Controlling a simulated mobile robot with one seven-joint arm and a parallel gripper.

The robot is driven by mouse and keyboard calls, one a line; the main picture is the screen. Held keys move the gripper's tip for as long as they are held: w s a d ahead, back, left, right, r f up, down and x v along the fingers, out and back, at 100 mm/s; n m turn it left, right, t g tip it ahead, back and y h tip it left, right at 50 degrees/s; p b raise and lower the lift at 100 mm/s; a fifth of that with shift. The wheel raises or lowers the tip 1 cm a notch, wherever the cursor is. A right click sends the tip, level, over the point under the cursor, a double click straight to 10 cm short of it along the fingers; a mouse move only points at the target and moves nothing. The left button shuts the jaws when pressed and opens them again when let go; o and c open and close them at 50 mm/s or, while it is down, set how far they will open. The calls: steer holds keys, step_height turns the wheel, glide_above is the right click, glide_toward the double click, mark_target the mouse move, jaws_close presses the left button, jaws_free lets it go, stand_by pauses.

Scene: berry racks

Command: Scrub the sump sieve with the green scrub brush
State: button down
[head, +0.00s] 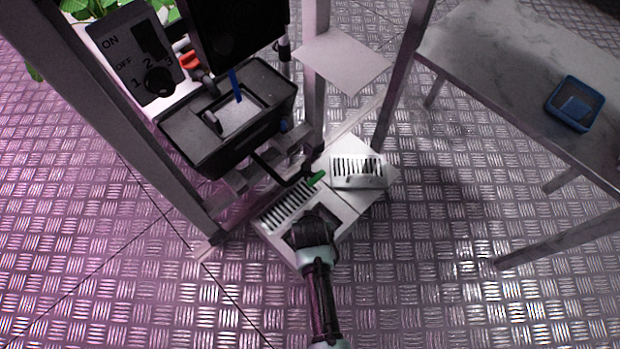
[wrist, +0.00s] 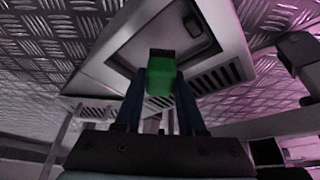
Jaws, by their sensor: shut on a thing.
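My gripper (wrist: 160,90) is shut on the green scrub brush (wrist: 160,76), whose green block shows between the two blue fingers in the wrist view. In the head view a green tip of the brush (head: 317,178) shows just beyond my dark wrist, which hides the fingers. A pale slotted piece (head: 358,183), which looks like the sump sieve, sits on a light panel to the right of the brush. A second row of slots (head: 270,222) is in the pale floor unit left of my gripper. I cannot tell whether the brush touches either.
A black tank (head: 190,150) on a rack stands behind, with a dark pipe reaching down toward the floor unit. Rack posts (head: 400,70) rise on both sides. A grey table (head: 500,75) with a blue tray (head: 555,102) is at right. The front floor is clear.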

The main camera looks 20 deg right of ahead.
steer(key=shift+r+p, duration=1.85)
steer(key=shift+r, duration=0.3)
